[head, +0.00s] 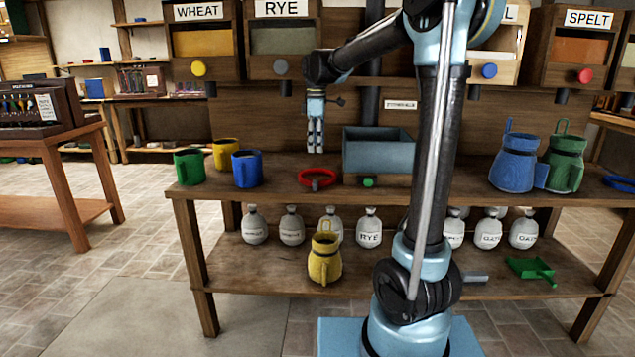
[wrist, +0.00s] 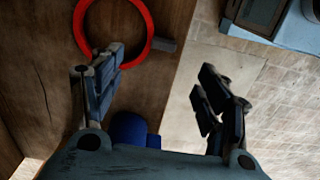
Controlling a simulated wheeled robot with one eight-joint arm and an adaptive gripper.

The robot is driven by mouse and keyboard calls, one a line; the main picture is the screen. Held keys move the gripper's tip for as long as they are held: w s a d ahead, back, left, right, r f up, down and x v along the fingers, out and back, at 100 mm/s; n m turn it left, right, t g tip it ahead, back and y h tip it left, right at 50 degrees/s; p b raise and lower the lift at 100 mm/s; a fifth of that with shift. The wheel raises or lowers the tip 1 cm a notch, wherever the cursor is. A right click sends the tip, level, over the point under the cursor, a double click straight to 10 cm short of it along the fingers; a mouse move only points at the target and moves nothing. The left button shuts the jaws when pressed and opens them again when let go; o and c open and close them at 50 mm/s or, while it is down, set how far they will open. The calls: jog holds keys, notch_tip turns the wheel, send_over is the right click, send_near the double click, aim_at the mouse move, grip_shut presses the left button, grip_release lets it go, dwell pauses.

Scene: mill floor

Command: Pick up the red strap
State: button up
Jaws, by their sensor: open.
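The red strap (head: 319,184) lies as a closed loop flat on the wooden bench top, left of the grey-blue box. In the wrist view the strap (wrist: 149,24) is at the upper left, with a dark tab at its right side and its top cut off by the picture edge. My gripper (head: 315,150) hangs fingers down above the strap, apart from it. In the wrist view my gripper (wrist: 160,66) is open and empty. Its left finger overlaps the near edge of the loop in the picture; the right finger appears over the floor beyond the bench edge.
Green (head: 189,167), yellow (head: 226,153) and blue (head: 247,169) mugs stand left of the strap. The grey-blue box (head: 378,152) stands close on its right. Blue (head: 514,165) and green (head: 566,160) jugs are farther right. Hoppers line the wall behind.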

send_over(315, 181)
jog(key=f, duration=0.8)
jog(key=shift+w+d+f, duration=0.25)
jog(key=shift+w, duration=0.05)
jog(key=shift+s+a+f, duration=0.1)
jog(key=shift+a+f, duration=0.05)
jog(key=shift+f, duration=1.2)
jog(key=shift+s+a+f, duration=0.1)
jog(key=shift+f, duration=1.25)
jog(key=c, duration=1.2)
